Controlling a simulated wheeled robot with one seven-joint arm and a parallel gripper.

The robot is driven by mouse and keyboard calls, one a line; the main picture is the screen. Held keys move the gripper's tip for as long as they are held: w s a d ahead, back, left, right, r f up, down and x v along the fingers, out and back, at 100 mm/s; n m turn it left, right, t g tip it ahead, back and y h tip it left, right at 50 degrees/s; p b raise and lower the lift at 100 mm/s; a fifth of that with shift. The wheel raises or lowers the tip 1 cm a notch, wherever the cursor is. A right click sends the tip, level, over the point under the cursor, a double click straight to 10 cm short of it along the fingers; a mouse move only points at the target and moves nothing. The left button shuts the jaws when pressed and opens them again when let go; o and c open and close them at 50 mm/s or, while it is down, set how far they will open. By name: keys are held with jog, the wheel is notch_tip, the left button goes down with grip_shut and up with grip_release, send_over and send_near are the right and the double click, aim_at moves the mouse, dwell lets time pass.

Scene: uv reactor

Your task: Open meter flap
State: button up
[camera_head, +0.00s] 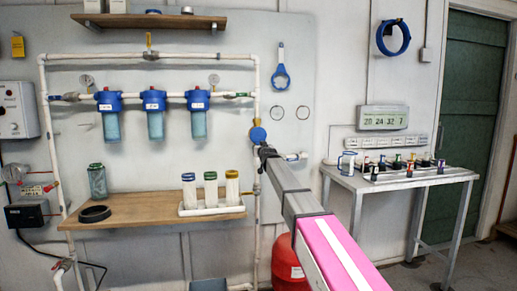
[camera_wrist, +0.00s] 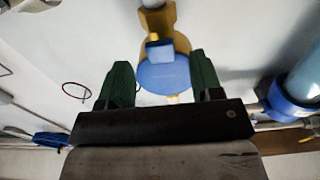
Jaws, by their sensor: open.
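The meter is a round brass body (camera_wrist: 182,45) on a pipe, with a blue round flap (camera_wrist: 165,75) over its face. In the head view the blue flap (camera_head: 257,134) is on the vertical white pipe at the right of the filter frame, and it looks shut. My gripper (camera_wrist: 163,82) is open, with its green fingers on either side of the blue flap in the wrist view. I cannot tell whether either finger touches it. In the head view my arm reaches up to the meter, and my gripper (camera_head: 266,152) is just below the flap.
Blue-capped filter housings (camera_head: 155,116) hang left of the meter. A wooden shelf (camera_head: 130,206) with a white tray of cartridges is below. A side table (camera_head: 400,181) holding small bottles stands to the right. A red tank (camera_head: 285,262) is under my arm.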

aim_at(258, 137)
jog(key=x, duration=0.5)
grip_shut()
jog(key=shift+s, duration=0.1)
